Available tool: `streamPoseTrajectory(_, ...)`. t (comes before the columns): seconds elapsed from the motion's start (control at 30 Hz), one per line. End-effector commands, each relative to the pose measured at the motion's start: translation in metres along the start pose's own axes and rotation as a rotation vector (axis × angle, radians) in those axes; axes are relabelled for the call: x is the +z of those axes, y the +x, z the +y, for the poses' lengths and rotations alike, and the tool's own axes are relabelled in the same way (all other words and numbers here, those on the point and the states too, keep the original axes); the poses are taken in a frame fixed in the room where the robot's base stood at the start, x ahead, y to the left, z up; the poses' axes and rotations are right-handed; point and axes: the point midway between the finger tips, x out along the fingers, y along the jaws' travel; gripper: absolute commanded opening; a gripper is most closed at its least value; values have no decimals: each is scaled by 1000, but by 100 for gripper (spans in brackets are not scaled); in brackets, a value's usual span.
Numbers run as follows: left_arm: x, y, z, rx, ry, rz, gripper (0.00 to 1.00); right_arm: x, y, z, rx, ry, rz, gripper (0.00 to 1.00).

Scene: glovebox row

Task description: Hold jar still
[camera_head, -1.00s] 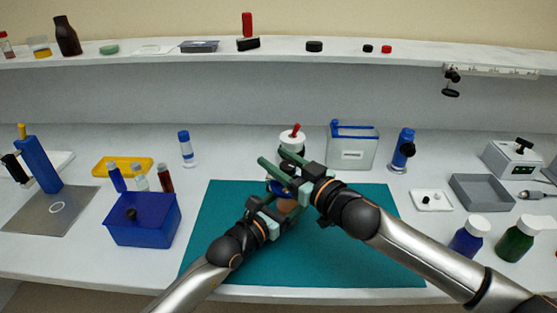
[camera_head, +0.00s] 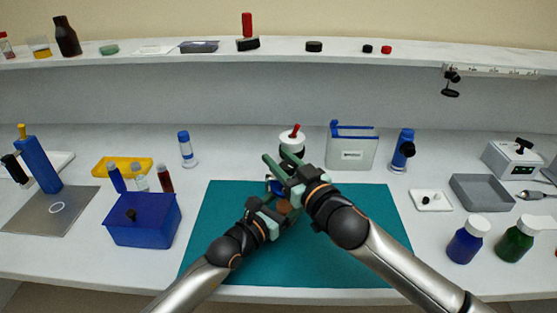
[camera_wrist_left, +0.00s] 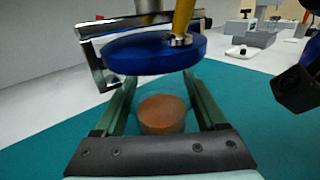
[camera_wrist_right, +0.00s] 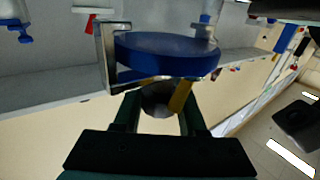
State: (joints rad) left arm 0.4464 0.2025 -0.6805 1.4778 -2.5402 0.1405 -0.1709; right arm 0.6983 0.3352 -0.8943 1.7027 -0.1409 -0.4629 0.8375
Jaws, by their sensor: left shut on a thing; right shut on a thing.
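The jar (camera_wrist_left: 162,113) has brown contents, a round blue lid (camera_wrist_left: 155,48), a metal clasp frame (camera_wrist_left: 93,62) and a yellow lever (camera_wrist_left: 183,20). My left gripper (camera_wrist_left: 160,90) is shut around the jar's body, below the lid. In the right wrist view the blue lid (camera_wrist_right: 165,55) is close ahead, with the yellow lever (camera_wrist_right: 180,97) hanging from it. My right gripper (camera_wrist_right: 160,96) is shut on a dark rounded part below the lid, which looks like the jar's body. In the head view the right gripper (camera_head: 276,165) largely covers the jar (camera_head: 284,206).
A teal mat (camera_head: 345,255) lies under the arms and is otherwise bare. A white pot with a red top (camera_head: 291,142) and a clear bin (camera_head: 352,150) stand close behind. A blue box (camera_head: 145,222) is left, and blue (camera_head: 465,243) and green (camera_head: 514,243) bottles are right.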

Motion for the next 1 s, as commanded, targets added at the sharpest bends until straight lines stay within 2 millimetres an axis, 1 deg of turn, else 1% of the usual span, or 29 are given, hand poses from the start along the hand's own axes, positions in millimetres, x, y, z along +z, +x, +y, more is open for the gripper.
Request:
streamPoseTrajectory(0.03, 2, 0, -2, -3, -2, -3, 0, 0, 0, -4, 31, 11, 2, 0)
streamPoseTrajectory(0.2, 2, 1, -2, -4, -2, -2, 0, -1, 0, 0, 149, 10, 3, 0)
streamPoseTrajectory(0.4, 1, 1, -2, -4, -2, -2, 0, -1, -1, 5, 234, 5, 1, 0)
streamPoseTrajectory(0.77, 1, 1, -2, -4, 0, -2, 0, -1, -2, 7, 251, 3, -1, 0)
streamPoseTrajectory(0.8, 1, 1, -2, -3, 0, -2, 0, -1, -2, 7, 251, 3, -1, 41)
streamPoseTrajectory(1.0, 1, 0, -2, -3, -1, -2, 0, 0, -2, 7, 252, 2, -2, 64)
